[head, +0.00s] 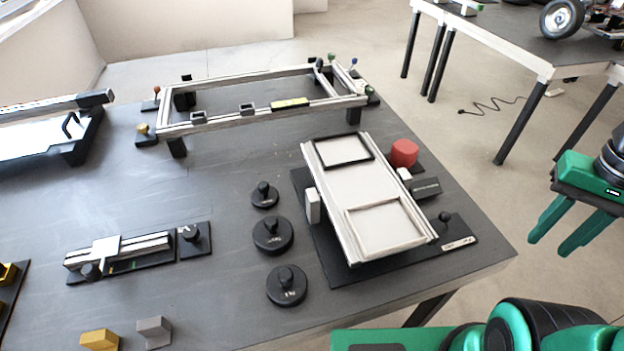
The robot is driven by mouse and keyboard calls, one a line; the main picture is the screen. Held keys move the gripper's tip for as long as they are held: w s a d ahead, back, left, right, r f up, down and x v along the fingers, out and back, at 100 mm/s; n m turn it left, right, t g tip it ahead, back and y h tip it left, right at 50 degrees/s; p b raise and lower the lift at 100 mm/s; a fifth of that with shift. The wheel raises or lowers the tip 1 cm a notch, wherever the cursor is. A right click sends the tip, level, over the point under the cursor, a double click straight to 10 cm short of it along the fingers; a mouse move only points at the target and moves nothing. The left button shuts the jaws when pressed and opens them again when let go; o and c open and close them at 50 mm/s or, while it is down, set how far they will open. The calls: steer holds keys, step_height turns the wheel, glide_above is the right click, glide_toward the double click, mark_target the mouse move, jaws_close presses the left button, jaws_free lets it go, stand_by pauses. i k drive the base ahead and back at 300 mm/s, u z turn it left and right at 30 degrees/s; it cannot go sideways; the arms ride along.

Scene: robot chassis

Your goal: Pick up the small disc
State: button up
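Three black discs with knobs on top stand in a rough column on the dark table, left of the framed tray fixture. The smallest disc (257,200) is the farthest of them, flat on the table with its knob up. The middle-sized disc (260,239) and the nearest disc (279,294) look wider. My gripper (556,238) is at the right, off the table's right edge and far from the discs. Its green fingers point down and are apart, with nothing between them.
A tray fixture (383,185) with a red button (404,153) stands between the discs and my gripper. A metal frame (263,111) stands at the back. A slider rail (123,250) and small blocks (100,340) are on the left. Table is clear around the small disc.

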mark_target(265, 196)
steer(key=z, duration=1.75)
steer(key=k, duration=2.25)
steer(key=u, duration=0.75)
steer(key=i, duration=1)
steer(key=z, duration=0.1)
